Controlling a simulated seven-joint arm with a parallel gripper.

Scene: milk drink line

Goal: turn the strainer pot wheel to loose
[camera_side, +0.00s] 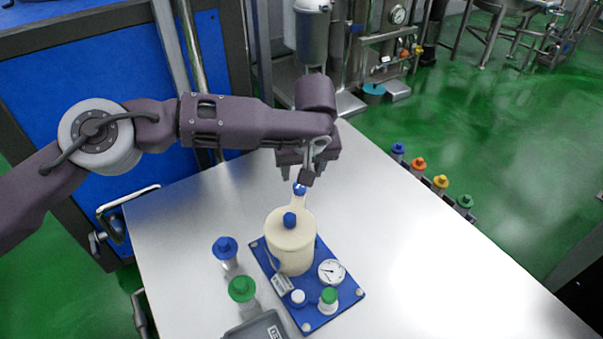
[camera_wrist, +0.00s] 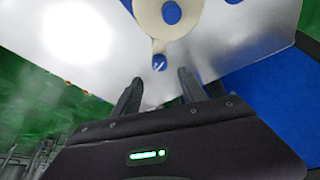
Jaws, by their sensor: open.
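The strainer pot (camera_side: 289,252) is a cream cylinder standing upright on a blue base plate (camera_side: 259,252). A blue knob (camera_side: 290,220) sits on its lid. A short cream arm on its far side carries a smaller blue knob (camera_side: 300,189); I cannot tell which knob is the wheel. My gripper (camera_side: 296,179) is open and points down just above the smaller knob. In the wrist view the pot (camera_wrist: 190,14) is at the top, and the smaller knob (camera_wrist: 159,62) shows between and just beyond the open fingers (camera_wrist: 160,77). Contact cannot be told.
A gauge (camera_side: 331,272), a white-capped piece (camera_side: 298,298) and a green-capped piece (camera_side: 329,300) share the plate. Blue (camera_side: 225,251) and green (camera_side: 242,288) knobs and a grey box (camera_side: 256,329) stand left and in front. Coloured knobs (camera_side: 440,182) line the right edge. The table's right side is clear.

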